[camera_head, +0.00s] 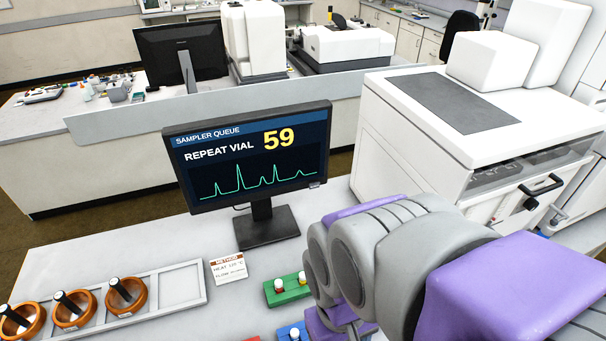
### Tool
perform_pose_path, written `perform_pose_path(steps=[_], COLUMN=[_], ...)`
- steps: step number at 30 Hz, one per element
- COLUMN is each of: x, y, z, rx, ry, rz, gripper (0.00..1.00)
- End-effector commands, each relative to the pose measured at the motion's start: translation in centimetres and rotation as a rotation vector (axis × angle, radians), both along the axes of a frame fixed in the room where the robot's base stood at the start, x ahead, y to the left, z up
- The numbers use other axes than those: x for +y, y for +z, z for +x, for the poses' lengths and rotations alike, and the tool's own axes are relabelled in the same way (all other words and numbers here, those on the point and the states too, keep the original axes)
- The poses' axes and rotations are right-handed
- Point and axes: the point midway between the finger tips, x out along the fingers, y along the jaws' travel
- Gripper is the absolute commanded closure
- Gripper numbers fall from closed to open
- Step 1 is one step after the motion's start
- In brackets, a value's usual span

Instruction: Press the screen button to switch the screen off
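The monitor (250,155) stands on the near bench with its screen on. It reads "SAMPLER QUEUE", "REPEAT VIAL" and a yellow 59 above a green trace. A small light mark (314,185) shows on the lower right of its bezel; it is too small to tell for sure whether it is the screen button. My folded purple and grey arm fills the lower right, in front of and to the right of the monitor. My gripper cannot be made out in this view.
A white instrument (410,140) stands right of the monitor. On the bench are a method card (228,269), a green vial block (287,290), a blue block (293,332) and a tray (190,290) with orange bowls. Bare bench lies left of the monitor's base.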

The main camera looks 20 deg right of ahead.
Motion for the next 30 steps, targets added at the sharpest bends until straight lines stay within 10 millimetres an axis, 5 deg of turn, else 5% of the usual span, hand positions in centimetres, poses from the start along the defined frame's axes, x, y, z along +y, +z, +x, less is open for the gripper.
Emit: perform_pose_path(steps=[20, 30], x=[0.0, 0.0], y=[0.0, 0.0], z=[0.0, 0.0], rx=[0.0, 0.0], ry=[0.0, 0.0], rz=[0.0, 0.0], gripper=[1.0, 1.0])
